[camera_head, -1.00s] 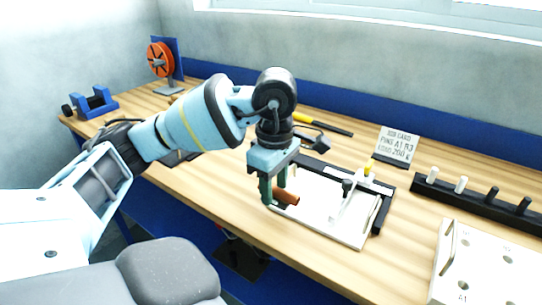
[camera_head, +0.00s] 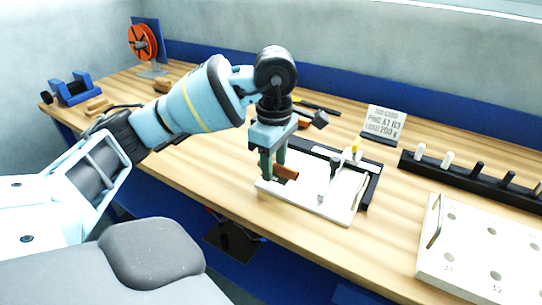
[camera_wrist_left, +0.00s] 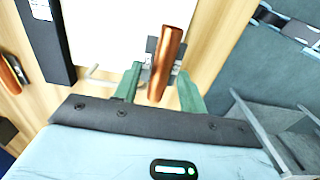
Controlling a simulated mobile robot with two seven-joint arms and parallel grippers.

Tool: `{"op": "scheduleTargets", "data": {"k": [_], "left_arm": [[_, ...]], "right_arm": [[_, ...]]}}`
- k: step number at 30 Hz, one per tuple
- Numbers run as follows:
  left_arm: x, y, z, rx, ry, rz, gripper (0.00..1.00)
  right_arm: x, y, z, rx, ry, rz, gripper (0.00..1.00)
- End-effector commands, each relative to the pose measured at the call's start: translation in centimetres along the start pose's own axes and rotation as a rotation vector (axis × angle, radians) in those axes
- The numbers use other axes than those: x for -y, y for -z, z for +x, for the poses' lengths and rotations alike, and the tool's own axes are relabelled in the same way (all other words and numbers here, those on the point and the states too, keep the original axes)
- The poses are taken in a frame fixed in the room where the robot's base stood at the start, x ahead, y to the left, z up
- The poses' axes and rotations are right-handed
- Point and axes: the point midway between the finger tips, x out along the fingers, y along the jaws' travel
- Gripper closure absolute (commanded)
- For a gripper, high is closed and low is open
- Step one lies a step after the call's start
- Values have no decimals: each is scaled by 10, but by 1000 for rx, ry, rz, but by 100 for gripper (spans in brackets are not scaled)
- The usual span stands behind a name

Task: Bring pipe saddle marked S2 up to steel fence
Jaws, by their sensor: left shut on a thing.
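My left gripper (camera_head: 273,172) points down over the left end of a white plate (camera_head: 315,205) on the bench. Its fingers, also in the left wrist view (camera_wrist_left: 160,80), are shut on a small grey pipe saddle (camera_wrist_left: 151,50). A copper-coloured pipe (camera_wrist_left: 167,55) lies across the saddle between the fingers and shows in the head view (camera_head: 287,172). The saddle is mostly hidden, and no S2 mark is legible. A dark rail (camera_head: 371,190) borders the plate's right side and back; it looks like the fence, but I cannot be sure. My right gripper is out of view.
An upright clamp-like fixture (camera_head: 335,172) stands on the plate right of the gripper. A job card (camera_head: 384,122) stands behind. A black peg rack (camera_head: 470,180) and a white holed board (camera_head: 480,245) are at the right. The front bench strip is bare.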

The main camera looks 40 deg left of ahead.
Motion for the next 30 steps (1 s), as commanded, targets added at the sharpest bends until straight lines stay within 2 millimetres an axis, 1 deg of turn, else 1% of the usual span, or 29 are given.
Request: {"op": "scheduleTargets", "data": {"k": [10, 12, 30], "left_arm": [[-11, -4, 4, 2, -1, 1, 91], [-14, -5, 4, 2, -2, 1, 100], [-33, -10, 10, 2, -3, 0, 100]], "right_arm": [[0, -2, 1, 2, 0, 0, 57], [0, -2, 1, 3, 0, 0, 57], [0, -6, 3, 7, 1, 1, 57]]}}
